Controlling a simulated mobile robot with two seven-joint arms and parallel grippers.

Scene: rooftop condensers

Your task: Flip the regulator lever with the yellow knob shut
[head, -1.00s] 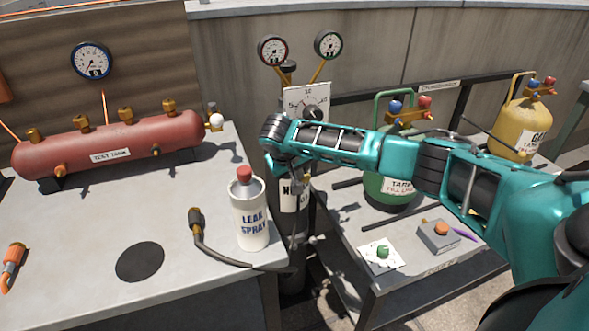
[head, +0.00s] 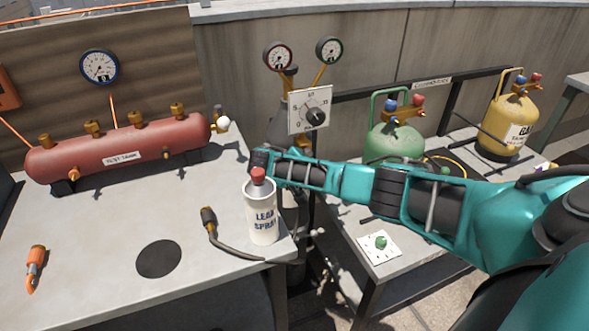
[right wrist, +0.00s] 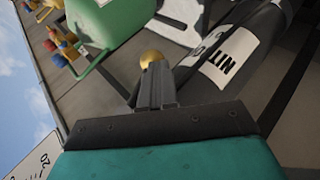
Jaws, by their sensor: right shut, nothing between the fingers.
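The yellow knob (right wrist: 152,59) shows in the right wrist view as a gold ball just beyond my right fingertips; I cannot tell whether they touch it. My right gripper (right wrist: 156,80) is shut and empty. In the head view my right arm reaches left in front of the nitrogen cylinder, and its gripper is hidden behind the spray bottle and wrist. The regulator has a red-rimmed gauge (head: 279,56), a green-rimmed gauge (head: 329,50) and a square dial plate (head: 311,108). The lever and yellow knob are hidden in the head view. My left gripper is not in view.
A leak spray bottle (head: 261,208) stands by the left bench's edge, close to my right wrist. A red tank (head: 120,148) with a white knob (head: 222,124) lies behind it. A green tank (head: 392,142) and yellow tank (head: 508,127) stand at right.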

